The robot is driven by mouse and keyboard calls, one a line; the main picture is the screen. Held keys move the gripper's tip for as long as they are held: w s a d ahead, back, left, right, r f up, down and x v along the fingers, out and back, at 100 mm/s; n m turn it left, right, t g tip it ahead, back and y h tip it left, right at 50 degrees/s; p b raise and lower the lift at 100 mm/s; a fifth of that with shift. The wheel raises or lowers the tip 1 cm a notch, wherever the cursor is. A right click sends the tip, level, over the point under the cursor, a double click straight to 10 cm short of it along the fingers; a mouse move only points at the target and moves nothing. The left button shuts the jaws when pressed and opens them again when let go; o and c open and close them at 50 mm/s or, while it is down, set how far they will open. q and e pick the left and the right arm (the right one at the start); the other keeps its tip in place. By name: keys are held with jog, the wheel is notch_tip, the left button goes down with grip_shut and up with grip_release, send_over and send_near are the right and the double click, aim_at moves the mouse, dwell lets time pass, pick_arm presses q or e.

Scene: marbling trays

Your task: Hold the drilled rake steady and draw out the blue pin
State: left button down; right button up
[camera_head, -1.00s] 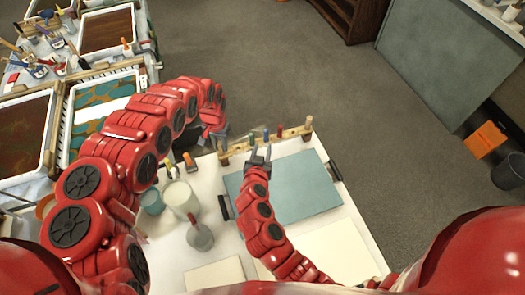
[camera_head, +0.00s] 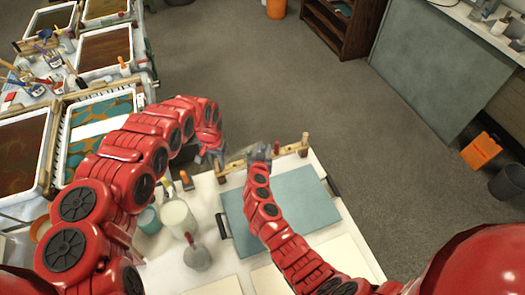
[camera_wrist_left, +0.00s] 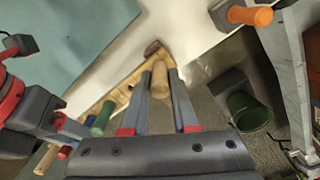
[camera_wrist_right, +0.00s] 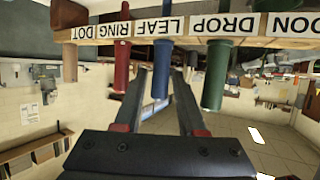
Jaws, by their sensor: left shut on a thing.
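The drilled rake (camera_head: 290,149) is a wooden bar with upright pins; it also shows in the left wrist view (camera_wrist_left: 122,92). My left gripper (camera_wrist_left: 160,72) is shut on a plain wooden peg (camera_wrist_left: 159,83) at one end of the rake. In the right wrist view, the blue pin (camera_wrist_right: 163,65) stands in the bar by the label LEAF. My right gripper (camera_wrist_right: 161,72) is open, its fingers on either side of the blue pin with small gaps showing. The red pin (camera_wrist_right: 122,60) and green pin (camera_wrist_right: 216,78) stand on either side. In the head view, my right gripper (camera_head: 260,152) hides the blue pin.
A teal board (camera_head: 295,200) lies on the white table in front of the rake.

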grip_shut()
dwell(0.4)
dwell(1.4)
